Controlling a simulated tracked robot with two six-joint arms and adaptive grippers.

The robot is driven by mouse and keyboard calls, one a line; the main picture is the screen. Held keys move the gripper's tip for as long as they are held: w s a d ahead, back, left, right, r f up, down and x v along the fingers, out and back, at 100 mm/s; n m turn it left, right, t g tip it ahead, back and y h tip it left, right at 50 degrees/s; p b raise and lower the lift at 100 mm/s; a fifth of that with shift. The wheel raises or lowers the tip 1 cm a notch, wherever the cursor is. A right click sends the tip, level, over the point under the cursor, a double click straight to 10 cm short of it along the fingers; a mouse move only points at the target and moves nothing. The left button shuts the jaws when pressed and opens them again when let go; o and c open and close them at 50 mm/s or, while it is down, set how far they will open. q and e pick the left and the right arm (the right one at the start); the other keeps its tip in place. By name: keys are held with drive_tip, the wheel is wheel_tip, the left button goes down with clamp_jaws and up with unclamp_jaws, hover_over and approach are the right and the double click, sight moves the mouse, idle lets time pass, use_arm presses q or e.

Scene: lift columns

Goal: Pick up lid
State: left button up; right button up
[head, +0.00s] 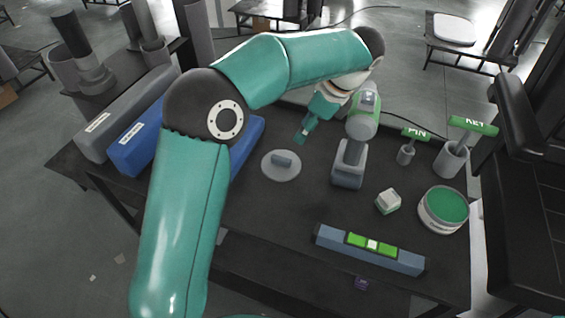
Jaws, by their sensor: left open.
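The lid (268,172) looks like a flat grey disc with a raised block handle, lying on the dark table. My left arm comes in from the left and bends over the table. My left gripper (303,132) is above and slightly right of the lid, pointing down, and looks apart from it. It is open and shows nothing between its fingers, though the fingers are small and partly overlap in the view. My right gripper is not in view.
A green and grey drill (350,160) stands close to the right of my gripper. A spirit level (335,238), a small block (387,203), a green-topped tub (443,208), and PIN (406,154) and KEY (451,159) holders sit further right. Blue (135,140) and grey (125,112) boxes lie left.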

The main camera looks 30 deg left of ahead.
use_arm(q)
hover_over(282, 158)
drive_tip(key=w+d, duration=0.1)
drive_tip(key=d, duration=0.1)
wheel_tip(282, 158, down, 7)
drive_tip(key=shift+d+f+b, duration=0.1)
drive_tip(key=shift+b, duration=0.25)
drive_tip(key=shift+s+x, duration=0.1)
drive_tip(key=shift+x, duration=1.15)
drive_tip(key=shift+s+x, duration=0.15)
drive_tip(key=shift+x, duration=1.1)
clamp_jaws()
